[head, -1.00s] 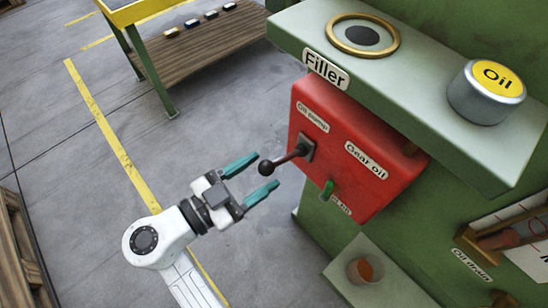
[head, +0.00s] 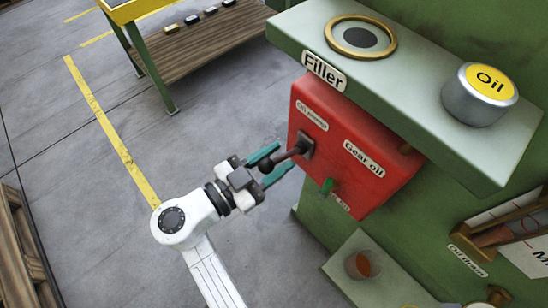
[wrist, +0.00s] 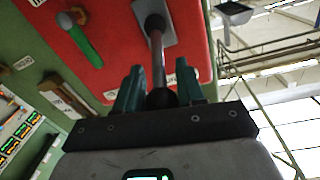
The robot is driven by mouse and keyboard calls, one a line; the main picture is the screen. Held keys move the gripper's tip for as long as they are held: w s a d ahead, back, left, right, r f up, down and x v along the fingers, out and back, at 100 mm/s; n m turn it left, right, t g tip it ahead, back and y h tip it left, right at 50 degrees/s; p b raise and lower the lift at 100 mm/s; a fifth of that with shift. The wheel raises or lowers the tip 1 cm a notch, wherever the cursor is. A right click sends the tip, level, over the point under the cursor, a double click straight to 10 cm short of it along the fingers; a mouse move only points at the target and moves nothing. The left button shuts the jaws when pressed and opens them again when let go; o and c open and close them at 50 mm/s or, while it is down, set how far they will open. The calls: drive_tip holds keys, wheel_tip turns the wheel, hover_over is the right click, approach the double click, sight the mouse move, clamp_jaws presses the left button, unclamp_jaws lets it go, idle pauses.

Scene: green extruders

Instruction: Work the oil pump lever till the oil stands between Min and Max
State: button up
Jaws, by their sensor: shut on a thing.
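The oil pump lever (head: 289,155) is a dark rod with a black ball knob, sticking out of the red gear oil box (head: 340,165). My gripper (head: 275,165) is shut on the knob, with its green fingers on either side of it. In the wrist view the black knob (wrist: 160,98) sits between the fingers (wrist: 158,88), and the rod runs up to its grey plate on the red panel.
A green-handled tap (head: 327,186) is on the red box near the lever; it also shows in the wrist view (wrist: 78,38).

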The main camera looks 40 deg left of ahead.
clamp_jaws()
drive_tip(key=shift+f, duration=0.1)
drive_tip(key=f+b, duration=0.1)
drive_tip(key=b, duration=0.2)
drive_tip(key=shift+s+t, duration=0.1)
drive_tip(key=shift+t, duration=0.2)
drive_tip(key=f+t+b, duration=0.1)
drive_tip(key=b, duration=0.4)
drive_tip(key=shift+s+f, duration=0.1)
drive_tip(key=shift+s, duration=0.05)
wheel_tip(320, 180, down, 5)
drive_tip(key=t+h+b, duration=0.1)
drive_tip(key=t+b, duration=0.2)
drive_tip(key=b, duration=1.1)
drive_tip(key=m+t+h+b, duration=0.1)
drive_tip(key=t+b, duration=0.2)
drive_tip(key=b, duration=1.1)
drive_tip(key=shift+t, duration=0.3)
drive_tip(key=shift+f+b, duration=0.1)
drive_tip(key=shift+b, duration=0.6)
drive_tip(key=shift+w+b, duration=0.3)
drive_tip(key=shift+b, duration=0.05)
